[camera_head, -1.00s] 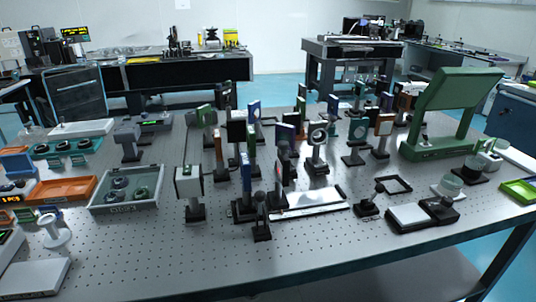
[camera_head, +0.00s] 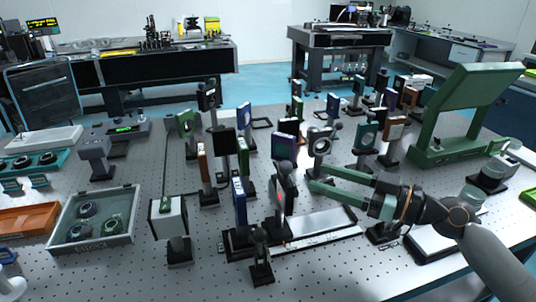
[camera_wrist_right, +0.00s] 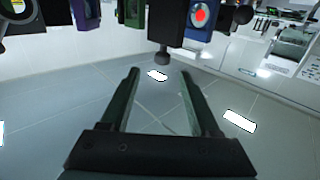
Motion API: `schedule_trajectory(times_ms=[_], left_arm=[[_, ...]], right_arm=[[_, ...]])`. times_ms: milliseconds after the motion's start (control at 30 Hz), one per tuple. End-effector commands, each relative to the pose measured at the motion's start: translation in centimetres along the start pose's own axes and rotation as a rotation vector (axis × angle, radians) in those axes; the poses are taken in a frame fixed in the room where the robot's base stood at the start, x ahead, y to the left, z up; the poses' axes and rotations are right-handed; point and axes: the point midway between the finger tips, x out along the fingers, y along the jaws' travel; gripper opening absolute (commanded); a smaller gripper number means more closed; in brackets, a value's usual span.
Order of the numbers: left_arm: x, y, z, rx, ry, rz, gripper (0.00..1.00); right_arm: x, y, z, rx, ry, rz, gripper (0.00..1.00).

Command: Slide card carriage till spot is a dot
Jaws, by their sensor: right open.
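A dark upright card carriage (camera_head: 284,193) stands on a low rail (camera_head: 315,227), with a small red mark on its face. My right gripper (camera_head: 317,177) is open and empty, its two green fingers pointing left, to the right of the carriage and apart from it. In the right wrist view, which looks upside down, the open fingers of the right gripper (camera_wrist_right: 160,90) frame a gap. Beyond the gap are a dark post with a round knob (camera_wrist_right: 162,58) and a plate with a bright red disc (camera_wrist_right: 200,15). I cannot tell whether that disc is on the card. My left gripper is not visible.
Several optic mounts stand close behind and left of the rail, including a blue plate (camera_head: 240,203). A dark post (camera_head: 260,255) stands in front. A white box (camera_head: 169,217) and a grey tray (camera_head: 93,222) are to the left. The perforated table front is mostly clear.

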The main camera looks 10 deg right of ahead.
Motion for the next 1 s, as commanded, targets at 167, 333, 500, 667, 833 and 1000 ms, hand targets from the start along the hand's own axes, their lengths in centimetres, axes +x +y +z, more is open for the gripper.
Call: schedule_trajectory(times_ms=[167,333,500,667,833,1000], left_arm=[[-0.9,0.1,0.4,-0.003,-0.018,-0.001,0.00],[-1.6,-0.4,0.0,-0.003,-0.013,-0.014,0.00],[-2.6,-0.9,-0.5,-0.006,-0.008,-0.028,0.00],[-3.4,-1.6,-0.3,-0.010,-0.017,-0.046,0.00],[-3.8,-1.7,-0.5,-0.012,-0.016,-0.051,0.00],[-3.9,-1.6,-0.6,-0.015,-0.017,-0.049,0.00]], right_arm=[[1.7,0.0,-0.3,0.001,0.001,-0.001,0.62],[4.1,0.0,-0.4,0.002,0.001,-0.001,0.62],[7.0,-0.1,-0.5,0.003,0.001,-0.002,0.62],[9.7,-0.1,-0.4,0.003,0.001,-0.002,0.62],[11.6,-0.1,-0.1,0.003,-0.001,-0.002,0.62],[12.2,-0.1,0.1,0.002,-0.002,-0.002,0.62]])
